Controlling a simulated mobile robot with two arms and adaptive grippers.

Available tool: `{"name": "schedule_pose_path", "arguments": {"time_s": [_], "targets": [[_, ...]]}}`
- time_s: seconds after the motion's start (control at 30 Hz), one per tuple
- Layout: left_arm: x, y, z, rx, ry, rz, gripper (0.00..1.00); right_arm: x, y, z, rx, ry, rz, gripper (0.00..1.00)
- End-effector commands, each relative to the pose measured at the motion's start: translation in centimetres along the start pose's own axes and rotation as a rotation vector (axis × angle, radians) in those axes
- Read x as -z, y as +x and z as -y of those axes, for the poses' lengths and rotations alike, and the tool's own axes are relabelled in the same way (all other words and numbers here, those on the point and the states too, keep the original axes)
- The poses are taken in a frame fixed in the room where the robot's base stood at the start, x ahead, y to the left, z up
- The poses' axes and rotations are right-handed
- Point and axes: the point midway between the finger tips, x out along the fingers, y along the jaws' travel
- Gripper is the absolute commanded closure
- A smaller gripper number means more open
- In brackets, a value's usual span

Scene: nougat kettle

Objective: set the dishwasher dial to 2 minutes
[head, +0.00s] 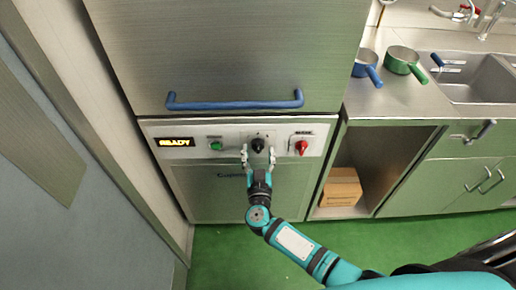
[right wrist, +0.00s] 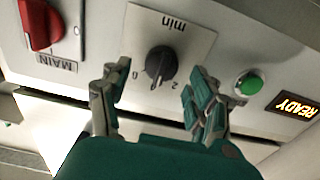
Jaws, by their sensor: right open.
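The black dial (head: 258,145) sits on the dishwasher's front control panel (head: 229,132). In the right wrist view the dial (right wrist: 160,61) is on a light plate marked "min", with a 0 and a 2 beside it. A pale pointer mark shows at its lower edge, but I cannot tell its exact setting. My right gripper (head: 258,156) is open in front of the dial. In the right wrist view its fingers (right wrist: 155,88) are spread to either side, apart from the knob. My left gripper is not in view.
A lit "READY" display (head: 174,142), a green button (head: 216,146) and a red main switch (head: 301,146) share the panel. A blue handle (head: 235,104) spans the door above. A cardboard box (head: 341,188) sits in the open shelf at right. Green floor is clear below.

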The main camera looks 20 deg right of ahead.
Motion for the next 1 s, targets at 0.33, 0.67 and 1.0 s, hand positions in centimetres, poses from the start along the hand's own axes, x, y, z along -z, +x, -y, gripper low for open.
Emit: {"name": "schedule_pose_path", "arguments": {"time_s": [0.33, 0.67, 1.0], "targets": [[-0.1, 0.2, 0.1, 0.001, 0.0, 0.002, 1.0, -0.1, 2.3, 0.1, 0.001, 0.001, 0.001, 0.39], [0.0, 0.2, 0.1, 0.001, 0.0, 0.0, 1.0, -0.1, 2.3, 0.0, 0.001, 0.0, 0.001, 0.57], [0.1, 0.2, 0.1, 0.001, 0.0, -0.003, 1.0, 0.0, 2.3, 0.0, 0.001, 0.0, 0.001, 0.93]]}}
